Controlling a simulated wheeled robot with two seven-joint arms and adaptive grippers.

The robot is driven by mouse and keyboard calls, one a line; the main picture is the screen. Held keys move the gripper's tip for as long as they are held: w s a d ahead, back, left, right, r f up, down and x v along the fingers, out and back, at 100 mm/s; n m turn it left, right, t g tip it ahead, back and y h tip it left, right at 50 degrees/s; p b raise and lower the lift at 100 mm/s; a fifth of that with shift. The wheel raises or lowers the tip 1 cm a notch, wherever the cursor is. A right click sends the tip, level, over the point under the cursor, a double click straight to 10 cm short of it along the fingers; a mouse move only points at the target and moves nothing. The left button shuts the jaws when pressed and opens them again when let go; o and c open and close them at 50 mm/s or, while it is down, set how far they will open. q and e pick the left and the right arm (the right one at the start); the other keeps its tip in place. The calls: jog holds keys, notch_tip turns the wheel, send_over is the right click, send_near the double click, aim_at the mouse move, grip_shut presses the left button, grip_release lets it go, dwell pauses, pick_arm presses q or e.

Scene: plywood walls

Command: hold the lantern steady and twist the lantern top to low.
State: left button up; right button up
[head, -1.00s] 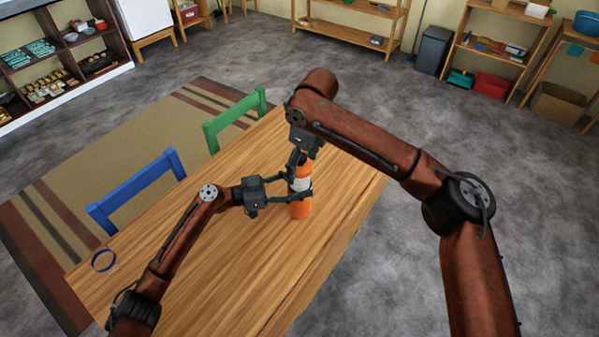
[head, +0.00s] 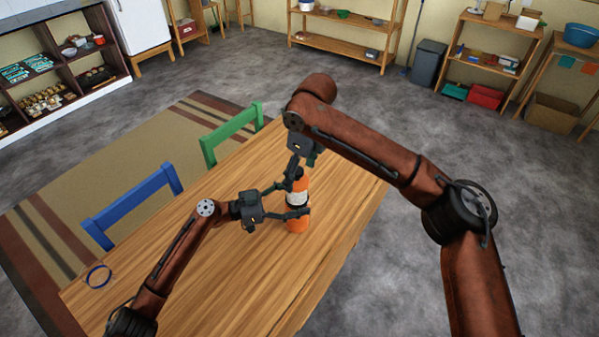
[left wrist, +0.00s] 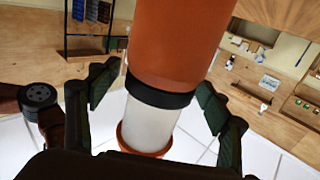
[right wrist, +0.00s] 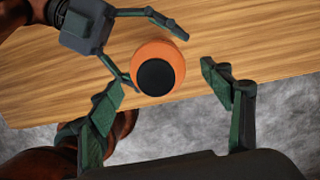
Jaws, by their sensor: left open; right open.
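The lantern (head: 298,222) stands upright on the table, with an orange body, a pale middle band and an orange top. My left gripper (head: 297,200) has its open fingers on both sides of the lantern. In the left wrist view the lantern (left wrist: 180,45) passes between these fingers, showing a black ring and a whitish section; small gaps seem to remain. My right gripper (head: 301,172) points down over the lantern top, partly hiding it. In the right wrist view the round orange top with a black centre (right wrist: 157,75) lies between the right gripper's open fingers (right wrist: 160,80); contact is not visible.
The wooden table (head: 240,270) is mostly bare, with a blue ring (head: 98,277) at its left. A blue chair (head: 135,205) and a green chair (head: 232,133) stand along its far left side. Shelves and a grey bin (head: 428,62) are farther back.

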pick_arm(q)
jog(key=v, duration=1.2)
jog(key=shift+w, duration=0.1)
